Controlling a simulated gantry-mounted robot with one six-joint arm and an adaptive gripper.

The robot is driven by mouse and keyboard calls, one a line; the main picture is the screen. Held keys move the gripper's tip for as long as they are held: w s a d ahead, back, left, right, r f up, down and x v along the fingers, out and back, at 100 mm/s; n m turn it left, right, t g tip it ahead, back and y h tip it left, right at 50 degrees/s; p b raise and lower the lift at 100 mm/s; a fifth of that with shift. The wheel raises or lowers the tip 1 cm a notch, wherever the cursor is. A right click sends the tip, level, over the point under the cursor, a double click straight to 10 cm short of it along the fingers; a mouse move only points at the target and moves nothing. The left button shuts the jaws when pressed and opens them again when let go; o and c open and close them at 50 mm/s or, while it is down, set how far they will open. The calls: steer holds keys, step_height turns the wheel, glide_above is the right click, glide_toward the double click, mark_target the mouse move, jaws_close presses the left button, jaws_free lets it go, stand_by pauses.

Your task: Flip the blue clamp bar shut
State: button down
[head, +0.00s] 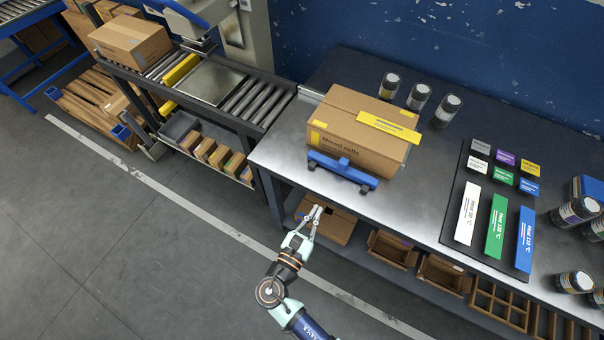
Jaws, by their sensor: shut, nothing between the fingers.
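A blue bar with dark round ends (342,170), which looks like the clamp bar, lies at the front foot of a cardboard carton labelled "Mixed rolls" (348,146) on the grey workbench (420,200). How its hinge is set cannot be told at this size. My gripper (315,210) is in front of the bench's front edge, below the blue bar in the picture and apart from it. Its fingers are shut with nothing held.
A yellow strip (389,126) lies on the carton. Dark jars (419,97) stand behind it. A dark board (461,217) with coloured labels lies to the right. A roller conveyor (250,102) joins at left. Open boxes (390,248) sit on the shelf below the bench.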

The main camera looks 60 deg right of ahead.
mark_target(342, 168)
steer(key=shift+s+d, duration=0.15)
steer(key=shift+d, duration=0.05)
steer(key=d+b, duration=0.1)
steer(key=d, duration=0.3)
steer(key=w+d+b, duration=0.1)
steer(key=d, duration=0.3)
steer(key=d+b, duration=0.1)
steer(key=d, duration=0.3)
steer(key=shift+w+d, duration=0.2)
steer(key=shift+d, duration=0.1)
steer(key=shift+d+b, duration=0.35)
steer(key=shift+d, duration=0.3)
steer(key=shift+w, duration=0.1)
steer(key=d, duration=0.4)
steer(key=shift+w, duration=0.2)
steer(key=shift+a+f, duration=0.1)
steer(key=shift+a, duration=0.1)
